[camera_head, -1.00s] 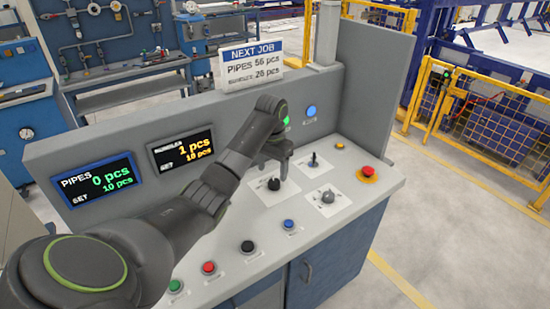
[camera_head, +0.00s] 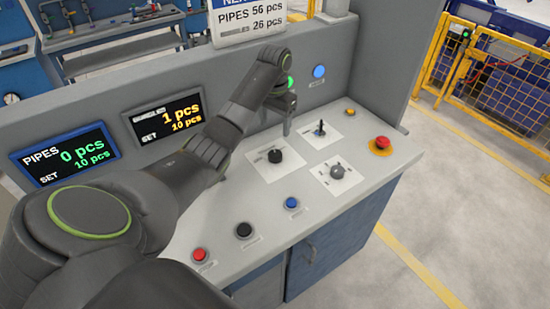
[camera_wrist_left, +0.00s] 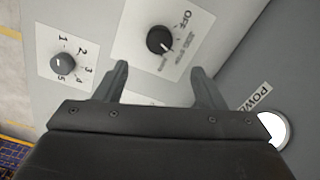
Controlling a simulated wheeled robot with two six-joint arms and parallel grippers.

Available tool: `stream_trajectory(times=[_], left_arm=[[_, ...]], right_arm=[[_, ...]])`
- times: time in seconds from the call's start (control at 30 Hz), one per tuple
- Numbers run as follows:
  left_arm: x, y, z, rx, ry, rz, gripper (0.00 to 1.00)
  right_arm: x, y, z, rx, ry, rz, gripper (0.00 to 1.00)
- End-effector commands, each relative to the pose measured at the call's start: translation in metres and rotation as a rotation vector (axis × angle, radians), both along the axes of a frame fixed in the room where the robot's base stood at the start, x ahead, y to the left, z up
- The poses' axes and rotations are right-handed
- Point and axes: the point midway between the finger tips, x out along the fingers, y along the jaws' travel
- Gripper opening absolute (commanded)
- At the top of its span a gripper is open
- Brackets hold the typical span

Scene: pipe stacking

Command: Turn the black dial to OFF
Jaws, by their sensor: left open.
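The black dial (camera_head: 275,156) sits on a white label plate on the grey console top in the head view. In the left wrist view the black dial (camera_wrist_left: 160,40) shows beyond the fingertips, roughly between their lines, with "OFF" printed beside it and smaller lettering too blurred to read. A light pointer mark shows on the dial. My left gripper (camera_head: 287,115) is above the console, just behind the dial and apart from it. Its two fingers show spread and empty in the left wrist view (camera_wrist_left: 160,72). My right gripper is not in view.
A grey numbered dial (camera_head: 337,172), a small lever switch (camera_head: 320,130) and a red emergency button (camera_head: 382,143) stand to the right. Blue (camera_head: 292,203), black (camera_head: 243,230) and red (camera_head: 199,254) buttons line the front edge. The console's back panel (camera_head: 340,85) rises behind the gripper.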

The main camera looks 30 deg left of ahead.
Motion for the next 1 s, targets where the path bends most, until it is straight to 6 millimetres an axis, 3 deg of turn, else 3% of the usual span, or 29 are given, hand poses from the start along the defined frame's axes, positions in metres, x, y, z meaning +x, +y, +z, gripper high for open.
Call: stream_trajectory(times=[0.03,0.17,0.5,0.7,1.0], left_arm=[[0.000,0.000,-0.013,-0.001,0.002,0.000,0.63],[-0.001,-0.001,-0.039,-0.003,0.004,-0.001,0.63],[-0.001,0.000,-0.101,-0.002,0.003,0.001,0.63],[-0.001,0.000,-0.116,0.000,0.000,-0.001,0.63],[-0.001,0.000,-0.118,0.000,0.000,-0.001,0.63]], right_arm=[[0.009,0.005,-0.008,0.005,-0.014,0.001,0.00],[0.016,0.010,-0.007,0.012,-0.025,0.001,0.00],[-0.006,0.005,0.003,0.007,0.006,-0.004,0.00],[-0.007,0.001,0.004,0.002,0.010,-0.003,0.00],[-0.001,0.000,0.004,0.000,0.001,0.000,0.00]])
